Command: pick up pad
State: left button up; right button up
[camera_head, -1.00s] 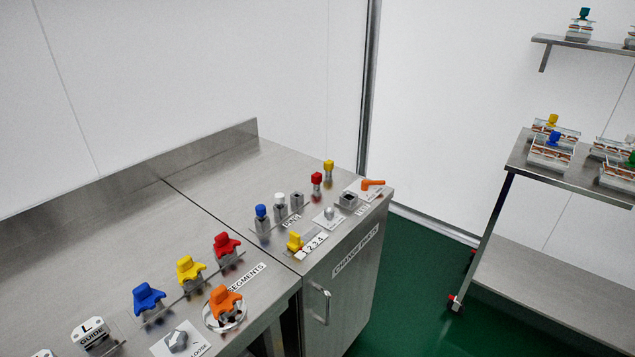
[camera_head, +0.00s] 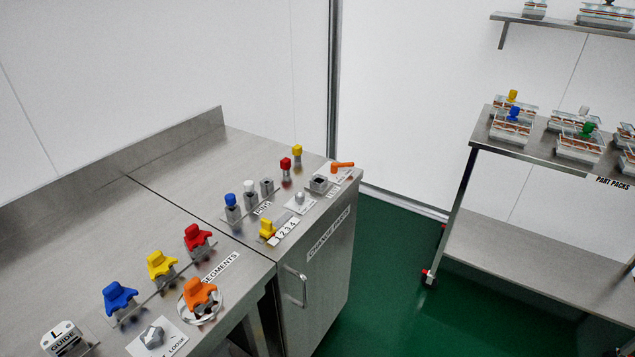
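I cannot tell which thing is the pad; no label in view reads pad. On the steel counter stand a blue segment (camera_head: 120,297), a yellow segment (camera_head: 162,264), a red segment (camera_head: 197,237) and an orange segment (camera_head: 200,293) on a round plate. Beyond them are small pieces with a blue top (camera_head: 231,201), a white top (camera_head: 249,187), a red top (camera_head: 286,163) and a yellow top (camera_head: 297,151). A yellow piece (camera_head: 267,228) sits by a numbered label. Neither of my grippers is in view.
The steel counter (camera_head: 75,235) runs along the left wall, with a door handle (camera_head: 297,286) on its cabinet. A wheeled rack (camera_head: 480,150) holding several packs stands at right, under a wall shelf (camera_head: 560,24). Green floor (camera_head: 385,260) between them is clear.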

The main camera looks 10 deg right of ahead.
aim_at(284, 165)
jog(key=i+l+u, duration=0.1)
jog(key=i+l, duration=0.15)
jog(key=i+l+u, duration=0.1)
jog(key=i+l, duration=0.15)
jog(key=l, duration=0.2)
jog(key=i+l+u, duration=0.1)
jog(key=l, duration=0.3)
jog(key=i, duration=0.1)
